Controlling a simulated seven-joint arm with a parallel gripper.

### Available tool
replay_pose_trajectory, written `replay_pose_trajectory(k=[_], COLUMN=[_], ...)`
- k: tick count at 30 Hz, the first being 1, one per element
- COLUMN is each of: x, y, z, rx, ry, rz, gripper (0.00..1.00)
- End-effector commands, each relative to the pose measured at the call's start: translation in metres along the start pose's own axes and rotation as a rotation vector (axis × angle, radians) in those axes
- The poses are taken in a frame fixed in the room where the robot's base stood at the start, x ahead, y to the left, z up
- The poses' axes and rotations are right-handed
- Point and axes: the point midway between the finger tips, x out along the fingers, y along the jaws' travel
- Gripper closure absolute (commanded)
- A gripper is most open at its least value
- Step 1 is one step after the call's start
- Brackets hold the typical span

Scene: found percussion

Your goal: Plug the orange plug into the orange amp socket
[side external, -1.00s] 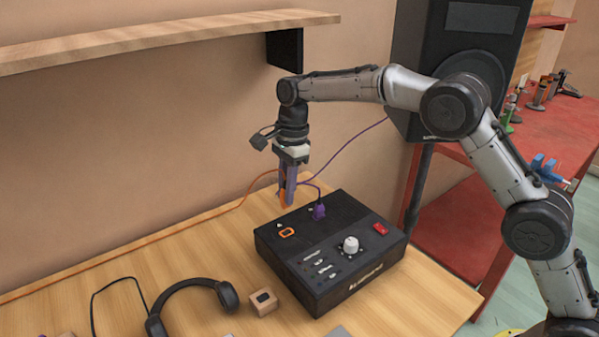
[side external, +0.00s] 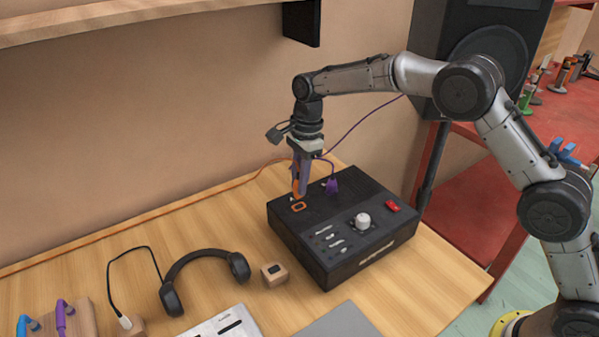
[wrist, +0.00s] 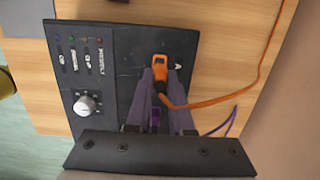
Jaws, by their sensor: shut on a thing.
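The orange plug (side external: 296,187) is between the purple fingers of my gripper (side external: 300,190), which is shut on it. It points down, just above or at the orange-framed amp socket (side external: 299,207) on the black amp's top (side external: 350,222). In the wrist view my gripper (wrist: 161,78) holds the orange plug (wrist: 160,62) over the amp top, its orange cable (wrist: 205,101) bending to the right.
A purple plug (side external: 332,186) stands in the amp close to my gripper. A white knob (side external: 362,221) and red switch (side external: 392,206) are on the amp. Headphones (side external: 185,270) and a small wooden block (side external: 274,274) lie to the left. The wall is close behind.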

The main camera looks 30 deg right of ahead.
Motion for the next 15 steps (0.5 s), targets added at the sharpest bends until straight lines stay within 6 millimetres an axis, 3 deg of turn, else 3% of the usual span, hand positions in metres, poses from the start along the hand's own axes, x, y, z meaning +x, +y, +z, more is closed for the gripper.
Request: replay_pose_trajectory(k=[6,15], x=[0.013,0.018], y=[0.000,0.000], z=[-0.002,-0.002], rx=[0.000,0.000], ry=[0.000,0.000], rz=[0.000,0.001], gripper=[1.00,1.00])
